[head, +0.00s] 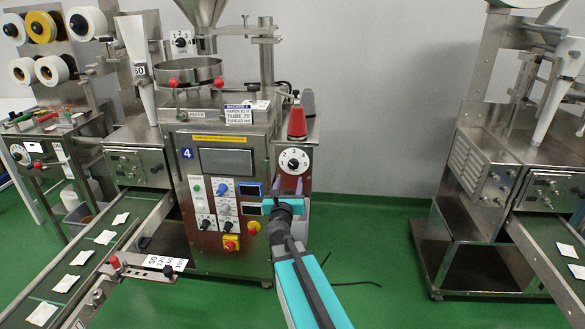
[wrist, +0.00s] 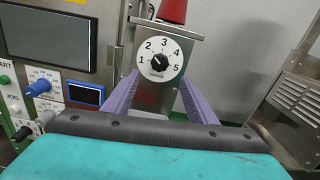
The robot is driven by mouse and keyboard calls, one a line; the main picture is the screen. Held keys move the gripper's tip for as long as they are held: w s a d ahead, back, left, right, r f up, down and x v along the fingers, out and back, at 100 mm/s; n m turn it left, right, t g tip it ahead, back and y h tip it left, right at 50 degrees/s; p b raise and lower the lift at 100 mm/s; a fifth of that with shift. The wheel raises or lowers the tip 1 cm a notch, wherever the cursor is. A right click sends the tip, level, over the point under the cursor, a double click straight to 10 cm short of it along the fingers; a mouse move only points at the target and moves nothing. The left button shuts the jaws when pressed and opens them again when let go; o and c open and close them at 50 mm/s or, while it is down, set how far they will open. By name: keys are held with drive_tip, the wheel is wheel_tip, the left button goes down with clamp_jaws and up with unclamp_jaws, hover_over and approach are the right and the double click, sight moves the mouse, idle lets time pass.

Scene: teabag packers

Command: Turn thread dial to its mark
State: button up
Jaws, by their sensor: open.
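The thread dial (head: 294,161) is a round white plate numbered 1 to 5 with a black knob, on a steel box under a red cone. In the wrist view the dial (wrist: 158,61) is straight ahead, upper centre. Its knob's pointer is too small to read surely. My gripper (wrist: 159,82) is open, with its two purple fingers apart below and either side of the dial, and nothing between them. In the head view my gripper (head: 290,186) is just below the dial, apart from the knob as far as I can tell.
A settings label (head: 238,114) on the machine names paper, tube and thread; the thread value is unclear. The control panel (head: 222,200) with knobs and buttons lies left of my gripper. Another dial (head: 181,42) sits higher up. Green floor (head: 375,245) is free to the right.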

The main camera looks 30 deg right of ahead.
sight(293, 165)
drive_tip(key=shift+p+x, duration=0.7)
drive_tip(key=shift+x, duration=5.3)
drive_tip(key=c, duration=1.1)
